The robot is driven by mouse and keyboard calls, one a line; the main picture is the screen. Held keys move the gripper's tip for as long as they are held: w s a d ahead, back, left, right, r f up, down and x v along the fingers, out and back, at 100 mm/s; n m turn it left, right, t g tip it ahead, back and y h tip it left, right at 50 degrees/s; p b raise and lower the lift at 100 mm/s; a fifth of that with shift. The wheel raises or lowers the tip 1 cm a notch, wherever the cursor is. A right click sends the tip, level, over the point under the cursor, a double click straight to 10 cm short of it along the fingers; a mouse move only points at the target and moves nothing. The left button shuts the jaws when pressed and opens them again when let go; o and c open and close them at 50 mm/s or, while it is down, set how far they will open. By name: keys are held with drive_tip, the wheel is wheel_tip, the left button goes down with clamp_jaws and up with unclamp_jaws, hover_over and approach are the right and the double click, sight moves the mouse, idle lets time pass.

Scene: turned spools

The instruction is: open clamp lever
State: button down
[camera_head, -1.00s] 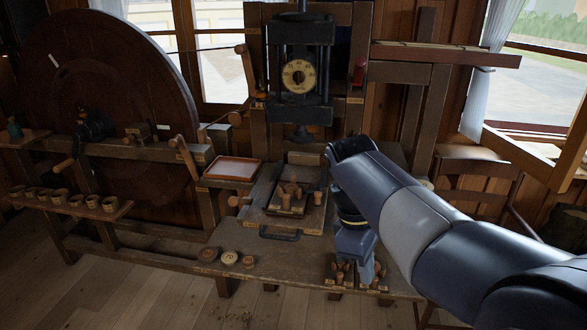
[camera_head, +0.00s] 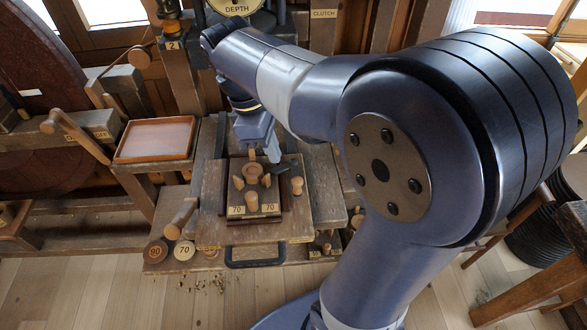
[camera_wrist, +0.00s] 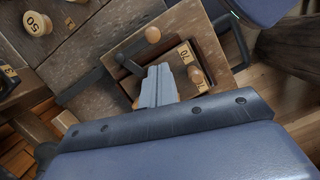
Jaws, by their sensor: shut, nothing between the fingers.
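A dark clamp lever with a turned wooden knob (camera_head: 297,186) sits at the right side of the fixture on the sliding board. The knob and dark arm also show in the wrist view (camera_wrist: 153,35). The fixture tray (camera_head: 268,217) holds several wooden pegs and a cup-like piece around its middle, with plates marked 70 at its front. My gripper (camera_head: 272,156) points down at the fixture's back right edge, close to the lever's dark arm. In the wrist view my gripper (camera_wrist: 158,82) is shut and empty, over the tray. I cannot tell whether it touches the lever.
A red-brown shallow tray (camera_head: 155,140) stands at left. Round discs (camera_head: 184,250), one marked 70, lie at the bench's front left. A black handle (camera_head: 255,262) juts from the board's front. A wooden-handled lever (camera_head: 75,135) rises at far left.

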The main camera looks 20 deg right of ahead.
hover_over(292, 173)
drive_tip(key=s+a, duration=0.4)
drive_tip(key=f, duration=0.7)
drive_tip(key=shift+w+d, duration=0.1)
drive_tip(key=shift+w, duration=0.15)
